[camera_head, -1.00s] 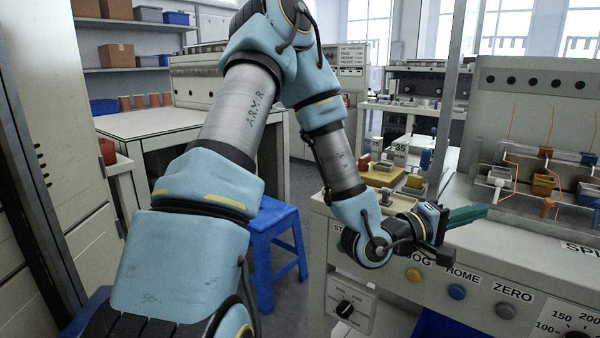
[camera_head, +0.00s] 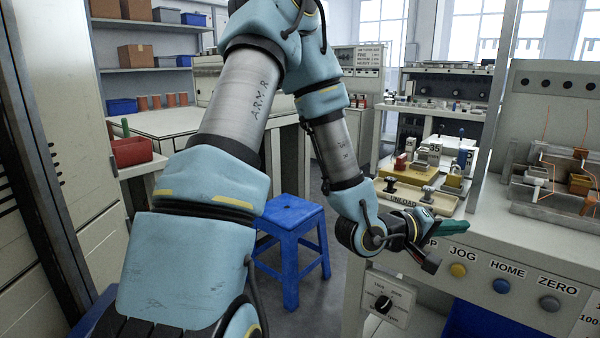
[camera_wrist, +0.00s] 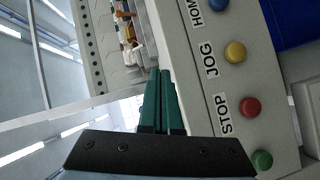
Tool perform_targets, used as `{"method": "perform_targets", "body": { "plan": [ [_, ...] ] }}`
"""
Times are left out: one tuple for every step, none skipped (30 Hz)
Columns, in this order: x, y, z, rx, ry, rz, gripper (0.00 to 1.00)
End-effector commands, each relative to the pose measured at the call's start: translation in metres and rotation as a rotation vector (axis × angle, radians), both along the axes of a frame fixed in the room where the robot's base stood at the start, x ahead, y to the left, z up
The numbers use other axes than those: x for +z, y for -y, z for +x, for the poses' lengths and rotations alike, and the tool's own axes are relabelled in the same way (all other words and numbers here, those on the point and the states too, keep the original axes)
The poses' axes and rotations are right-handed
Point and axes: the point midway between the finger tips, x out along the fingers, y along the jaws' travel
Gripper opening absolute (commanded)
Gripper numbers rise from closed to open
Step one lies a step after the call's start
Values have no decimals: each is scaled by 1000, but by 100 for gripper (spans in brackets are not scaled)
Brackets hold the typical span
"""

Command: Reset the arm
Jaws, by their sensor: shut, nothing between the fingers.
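My arm reaches forward from the left, bent down at the elbow, in the head view. My gripper (camera_head: 455,229) has green fingers and points right, in front of the workbench (camera_head: 530,225) and close to its front edge. The fingers lie together with nothing between them. In the wrist view my gripper (camera_wrist: 163,75) shows its fingers side by side, with the bench front panel and its buttons to their right.
A tray marked UNLOAD (camera_head: 408,198) with several small parts sits on the bench behind my gripper. A yellow button (camera_head: 459,270) and other buttons line the panel. A wire rig (camera_head: 560,185) stands at right. A blue stool (camera_head: 290,240) stands on the floor.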

Motion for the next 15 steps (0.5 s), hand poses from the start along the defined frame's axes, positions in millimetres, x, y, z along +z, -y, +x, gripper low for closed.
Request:
{"method": "perform_targets", "body": {
  "plan": [
    [-5, -7, 7, 14, 24, 52, 0],
    [-10, -12, 11, 23, 38, 88, 0],
    [-16, -20, 17, 32, 59, 140, 0],
    [-20, -27, 22, 42, 72, 180, 0],
    [-25, -34, 27, 51, 86, 224, 0],
    [-31, -44, 33, 63, 106, 283, 0],
    [-35, -53, 39, 73, 119, 330, 0],
    [-40, -64, 44, 83, 133, 382, 0],
    [-45, -79, 52, 98, 149, 455, 0],
    [-50, -93, 57, 108, 159, 516, 0],
    [-53, -108, 63, 119, 169, 580, 0],
    [-58, -132, 70, 133, 175, 674, 0],
    [-60, -151, 74, 142, 176, 747, 0],
    [-63, -172, 77, 150, 172, 821, 0],
    [-64, -200, 79, 157, 159, 914, 0]
  ]
}}
